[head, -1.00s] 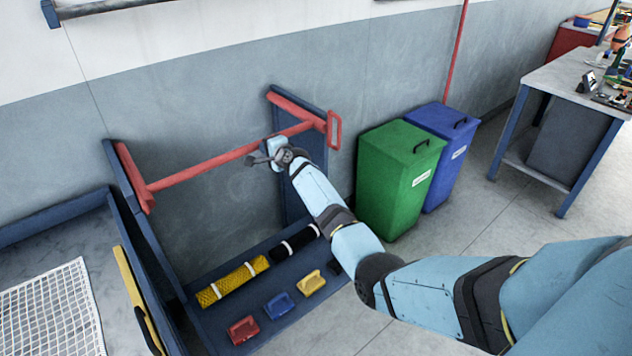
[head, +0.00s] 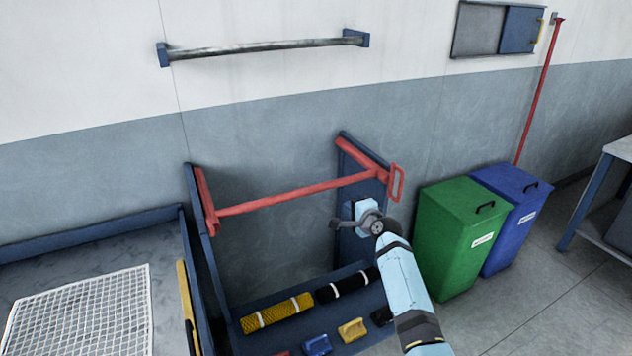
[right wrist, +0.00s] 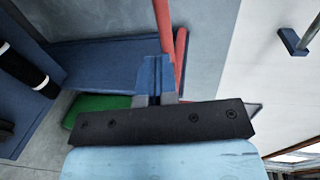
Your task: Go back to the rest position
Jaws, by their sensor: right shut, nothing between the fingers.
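My right gripper (head: 342,222) shows in the head view in front of the blue rack's right post (head: 352,250), below the right part of the red bar (head: 290,195). It looks clear of the bar, with nothing held. In the right wrist view the gripper's fingers (right wrist: 153,78) are together, with the red bar (right wrist: 181,50) behind them. My right arm comes up from the bottom edge of the head view. My left gripper is in neither view.
A yellow roll (head: 278,313) and a black roll (head: 347,284) lie in the rack's bottom, with coloured blocks, including a yellow one (head: 352,329), in front. Green (head: 455,240) and blue (head: 512,215) bins stand right of my arm. A table with white netting (head: 85,315) is left.

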